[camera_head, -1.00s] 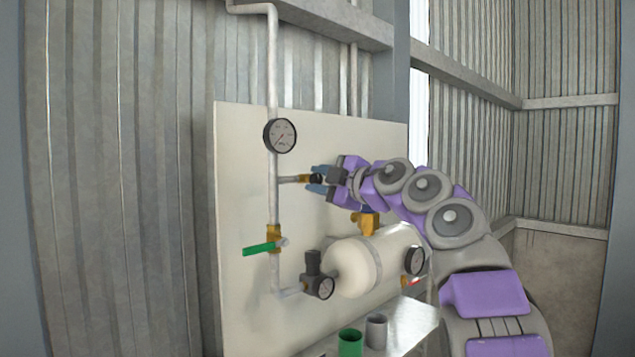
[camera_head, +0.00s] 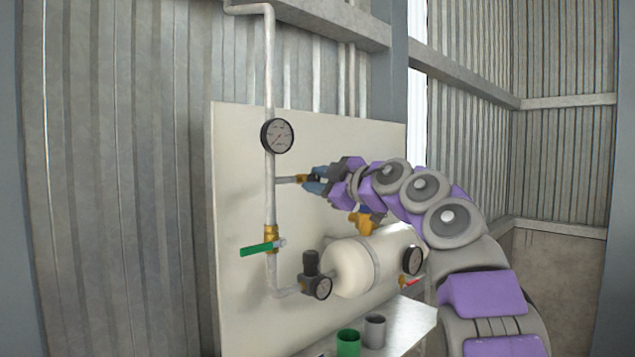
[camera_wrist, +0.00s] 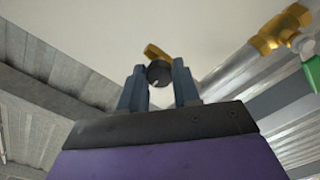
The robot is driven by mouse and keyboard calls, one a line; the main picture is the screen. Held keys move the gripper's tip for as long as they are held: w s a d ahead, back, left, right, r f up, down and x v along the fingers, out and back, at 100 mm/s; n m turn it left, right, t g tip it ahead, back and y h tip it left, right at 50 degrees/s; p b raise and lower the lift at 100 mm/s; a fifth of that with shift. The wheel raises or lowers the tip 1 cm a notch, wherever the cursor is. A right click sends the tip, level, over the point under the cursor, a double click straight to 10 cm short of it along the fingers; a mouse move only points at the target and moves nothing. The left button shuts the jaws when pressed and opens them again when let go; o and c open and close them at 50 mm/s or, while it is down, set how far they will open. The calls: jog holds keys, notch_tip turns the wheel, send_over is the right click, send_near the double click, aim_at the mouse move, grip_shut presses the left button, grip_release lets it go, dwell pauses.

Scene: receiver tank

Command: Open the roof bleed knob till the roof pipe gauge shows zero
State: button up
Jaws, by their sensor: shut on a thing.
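The roof bleed knob is a small black knob (camera_wrist: 159,73) with a light mark, on a brass fitting (camera_head: 302,179) at the end of a short side pipe. My gripper (camera_head: 317,180) is shut on the knob, with one blue finger on each side of it in the wrist view. In the head view the fingers largely hide the knob. The roof pipe gauge (camera_head: 277,135) is a round black-rimmed dial on the vertical pipe, above the side pipe. Its needle is too small to read surely.
A green-handled valve (camera_head: 262,247) sits lower on the pipe. Below are a regulator with a gauge (camera_head: 317,287), a cream tank (camera_head: 352,267) and another gauge (camera_head: 412,261). A green cup (camera_head: 348,343) and a grey cup (camera_head: 375,331) stand on a metal shelf (camera_head: 408,325).

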jog(key=o, duration=0.6)
jog(key=shift+w+a+f, duration=0.1)
jog(key=shift+f, duration=0.25)
jog(key=o, duration=0.5)
jog(key=shift+r, duration=0.15)
jog(key=shift+c, duration=0.2)
jog(key=shift+r, duration=0.1)
jog(key=b+v, duration=0.3)
jog(key=v, duration=1.4)
jog(key=shift+d, duration=0.35)
jog(key=shift+a+b, duration=0.1)
jog(key=shift+b, duration=0.25)
